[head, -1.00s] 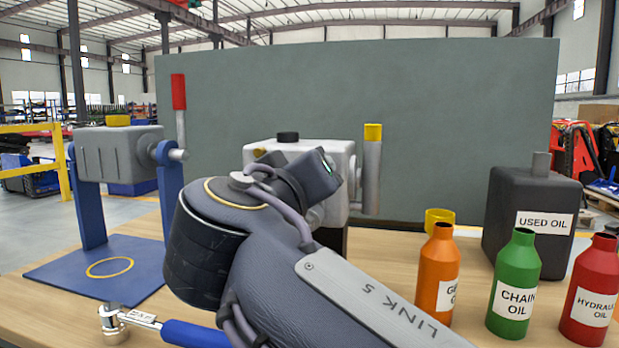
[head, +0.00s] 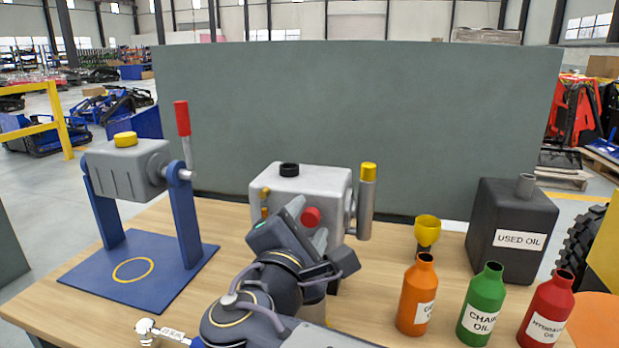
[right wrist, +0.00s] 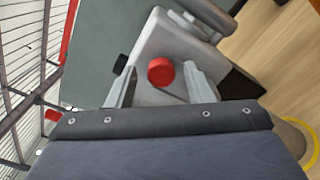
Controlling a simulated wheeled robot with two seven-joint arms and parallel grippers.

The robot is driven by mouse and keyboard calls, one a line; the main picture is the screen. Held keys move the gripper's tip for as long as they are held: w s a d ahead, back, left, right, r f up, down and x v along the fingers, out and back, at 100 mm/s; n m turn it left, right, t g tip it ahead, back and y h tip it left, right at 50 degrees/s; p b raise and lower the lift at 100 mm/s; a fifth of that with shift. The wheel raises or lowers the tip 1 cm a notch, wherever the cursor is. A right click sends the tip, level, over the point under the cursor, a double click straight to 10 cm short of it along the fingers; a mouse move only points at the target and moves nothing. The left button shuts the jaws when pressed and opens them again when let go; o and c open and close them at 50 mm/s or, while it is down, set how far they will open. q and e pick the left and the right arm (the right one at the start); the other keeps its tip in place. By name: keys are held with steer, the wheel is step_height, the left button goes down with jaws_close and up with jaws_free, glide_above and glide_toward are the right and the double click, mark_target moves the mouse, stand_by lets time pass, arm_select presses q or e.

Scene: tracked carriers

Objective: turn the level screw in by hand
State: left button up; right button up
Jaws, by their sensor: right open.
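A grey gearbox (head: 335,185) with a black cap on top stands on the table in the middle of the head view. A round red screw head (head: 311,217) sits on its front face; I take it to be the level screw. It also shows in the right wrist view (right wrist: 161,71). My right gripper (head: 310,224) is open in front of that face. In the right wrist view its two fingers (right wrist: 160,80) stand on either side of the red head, with gaps on both sides. Whether they reach its depth I cannot tell. My left gripper is out of view.
A second gearbox (head: 128,165) hangs in a blue stand at left. Orange (head: 415,300), green (head: 481,310) and red (head: 546,315) bottles, a yellow cup (head: 427,231) and a black used-oil can (head: 505,255) stand at right. A tool with a metal head (head: 147,331) lies front left.

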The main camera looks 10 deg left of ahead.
steer(key=shift+r+n, duration=0.1)
steer(key=shift+n, duration=0.4)
steer(key=shift+n+p, duration=0.3)
steer(key=shift+p, duration=0.15)
steer(key=n+p, duration=0.2)
steer(key=p, duration=0.1)
steer(key=n+p, duration=0.3)
steer(key=p, duration=0.1)
steer(key=n+p, duration=0.3)
steer(key=p, duration=0.1)
steer(key=shift+r, duration=0.3)
steer(key=shift+f+n+p, duration=0.25)
steer(key=shift+n+p, duration=0.2)
steer(key=shift+n, duration=0.15)
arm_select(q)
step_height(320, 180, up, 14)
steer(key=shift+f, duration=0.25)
arm_select(e)
steer(key=shift+f, duration=0.3)
steer(key=shift+c, duration=0.2)
